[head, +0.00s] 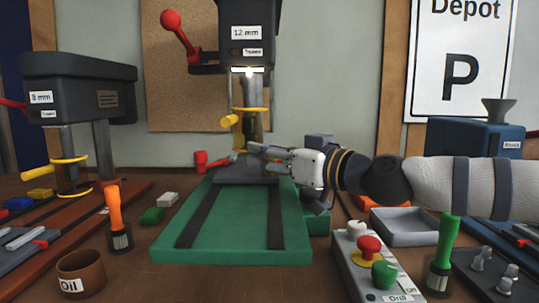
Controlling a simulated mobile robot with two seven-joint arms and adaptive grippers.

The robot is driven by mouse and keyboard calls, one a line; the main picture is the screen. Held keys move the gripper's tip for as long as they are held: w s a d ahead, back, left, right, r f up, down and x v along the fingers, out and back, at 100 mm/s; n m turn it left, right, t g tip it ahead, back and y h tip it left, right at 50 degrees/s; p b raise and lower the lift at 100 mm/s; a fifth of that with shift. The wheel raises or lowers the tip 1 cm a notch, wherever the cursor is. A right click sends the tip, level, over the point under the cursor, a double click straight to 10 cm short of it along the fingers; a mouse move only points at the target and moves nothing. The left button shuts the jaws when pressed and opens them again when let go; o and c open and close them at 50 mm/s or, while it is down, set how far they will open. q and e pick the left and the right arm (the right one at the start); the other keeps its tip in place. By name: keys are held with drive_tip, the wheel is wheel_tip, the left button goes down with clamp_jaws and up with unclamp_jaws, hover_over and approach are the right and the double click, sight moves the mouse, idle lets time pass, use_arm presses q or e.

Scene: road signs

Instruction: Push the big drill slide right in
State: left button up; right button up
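The big drill (246,32), labelled 12 mm, stands at the back centre above a green base (232,240) with two dark rails. Its slide, a dark grey plate (247,174), sits at the far end of the rails below the yellow-ringed spindle. A red lever (212,161) sticks out to the left at the slide. My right gripper (259,153) reaches in from the right, its fingers pointing left just over the slide's far part. Contact with the slide is unclear, and the finger gap is too small to read. My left gripper is out of view.
A smaller 8 mm drill (78,85) stands at left. A control box (370,262) with red and green buttons is front right, beside a green-handled brush (446,245). An oil pot (81,274) and orange-handled brush (117,220) are front left. A grey tray (407,228) lies under my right arm.

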drive_tip(key=shift+s, duration=0.1)
drive_tip(key=v, duration=1.2)
